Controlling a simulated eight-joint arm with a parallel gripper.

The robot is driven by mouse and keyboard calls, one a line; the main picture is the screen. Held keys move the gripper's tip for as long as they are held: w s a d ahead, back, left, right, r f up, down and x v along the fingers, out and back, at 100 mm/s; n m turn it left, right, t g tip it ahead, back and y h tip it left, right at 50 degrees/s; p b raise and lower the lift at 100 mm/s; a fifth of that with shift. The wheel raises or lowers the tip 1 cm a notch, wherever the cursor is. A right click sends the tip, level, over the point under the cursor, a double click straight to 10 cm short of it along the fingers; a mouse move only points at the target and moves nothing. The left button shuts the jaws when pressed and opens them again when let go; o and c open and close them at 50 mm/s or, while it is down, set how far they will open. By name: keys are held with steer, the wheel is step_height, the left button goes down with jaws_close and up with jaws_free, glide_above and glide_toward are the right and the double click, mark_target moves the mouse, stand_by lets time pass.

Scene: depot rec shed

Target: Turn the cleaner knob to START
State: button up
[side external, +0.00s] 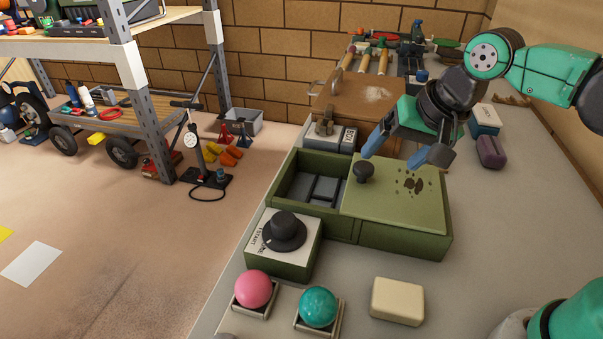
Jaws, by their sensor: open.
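The black dial knob (284,226) sits on a green box (286,262) with a white label plate (256,240) at the near left of the bench. The word START is printed on the plate, at the knob's near-left side. The knob's exact pointing direction is hard to tell. My gripper (395,160) has blue fingers spread apart and is empty. It hangs above the far part of the green lidded box, behind and to the right of the dial knob, well apart from it.
A long green box (404,239) has a stained lid (400,196) with a small black knob (364,171); its left part is open. Pink (253,288) and teal (318,306) balls and a cream block (397,301) lie in front. A lever box (331,137) stands behind. The bench's left edge is close to the dial.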

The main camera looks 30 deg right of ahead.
steer(key=w+a+m+g, duration=0.3)
steer(key=a+m, duration=0.4)
steer(key=m, duration=0.2)
steer(key=m+g, duration=0.2)
steer(key=m, duration=0.6)
glide_above(284, 218)
steer(key=f, duration=0.2)
steer(key=shift+d+f+h, duration=0.3)
steer(key=shift+d, duration=0.05)
steer(key=shift+a+f+m, duration=0.2)
steer(key=shift+a+m, duration=0.1)
steer(key=shift+a+f, duration=0.15)
steer(key=shift+f, duration=2.75)
steer(key=shift+c, duration=0.2)
